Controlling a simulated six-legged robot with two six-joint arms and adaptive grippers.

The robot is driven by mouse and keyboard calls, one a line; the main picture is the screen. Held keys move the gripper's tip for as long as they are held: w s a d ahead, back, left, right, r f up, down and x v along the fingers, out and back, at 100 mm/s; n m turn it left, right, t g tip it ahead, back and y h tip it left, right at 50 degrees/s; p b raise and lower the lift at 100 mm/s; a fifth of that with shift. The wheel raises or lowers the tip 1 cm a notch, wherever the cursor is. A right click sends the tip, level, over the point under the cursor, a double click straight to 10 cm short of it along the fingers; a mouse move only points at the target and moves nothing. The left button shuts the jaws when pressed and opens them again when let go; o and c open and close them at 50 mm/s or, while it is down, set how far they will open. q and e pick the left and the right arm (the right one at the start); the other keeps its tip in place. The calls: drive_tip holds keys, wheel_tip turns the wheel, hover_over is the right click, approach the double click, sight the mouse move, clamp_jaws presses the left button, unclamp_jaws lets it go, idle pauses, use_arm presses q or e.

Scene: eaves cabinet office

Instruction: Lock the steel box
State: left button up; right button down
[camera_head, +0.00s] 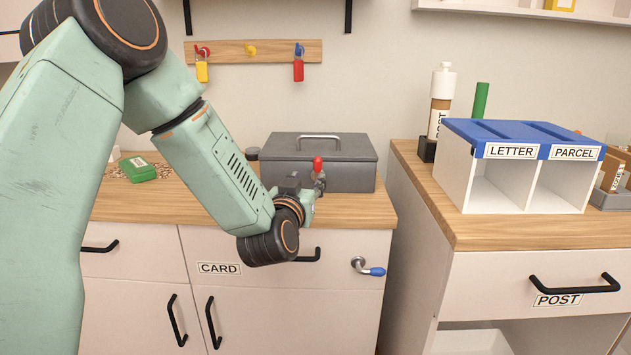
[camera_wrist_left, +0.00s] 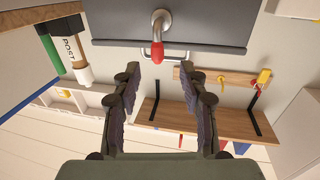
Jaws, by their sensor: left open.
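The grey steel box (camera_head: 350,178) stands on the wooden cabinet top with its lid down and a metal handle on the lid. A metal lever with a red tip (camera_head: 317,163) is on its front, the red end pointing up in the head view. The left wrist view shows the box (camera_wrist_left: 210,28) and the red-tipped lever (camera_wrist_left: 157,52) close ahead. My left gripper (camera_head: 312,192) is in front of the box, partly hidden by its own wrist. Its two fingers (camera_wrist_left: 160,82) are apart, with the red tip between and beyond them, apparently untouched. My right gripper is not in view.
A lever with a blue tip (camera_head: 374,270) is on the cabinet front below. A green box (camera_head: 138,170) lies at left on the cabinet top. A rail (camera_head: 228,51) with hanging tags is on the wall. A blue-topped letter sorter (camera_head: 485,185) stands on the right-hand cabinet.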

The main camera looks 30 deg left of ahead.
sight(317, 166)
use_arm(q)
drive_tip(key=b+x, duration=0.1)
drive_tip(key=x, duration=0.5)
drive_tip(key=shift+w+r+b, duration=0.2)
drive_tip(key=shift+b, duration=0.2)
drive_tip(key=shift+w+r, duration=0.15)
drive_tip(key=shift+w, duration=0.35)
drive_tip(key=shift+w+a, duration=0.15)
drive_tip(key=shift+w, duration=0.05)
drive_tip(key=shift+c, duration=1.4)
clamp_jaws()
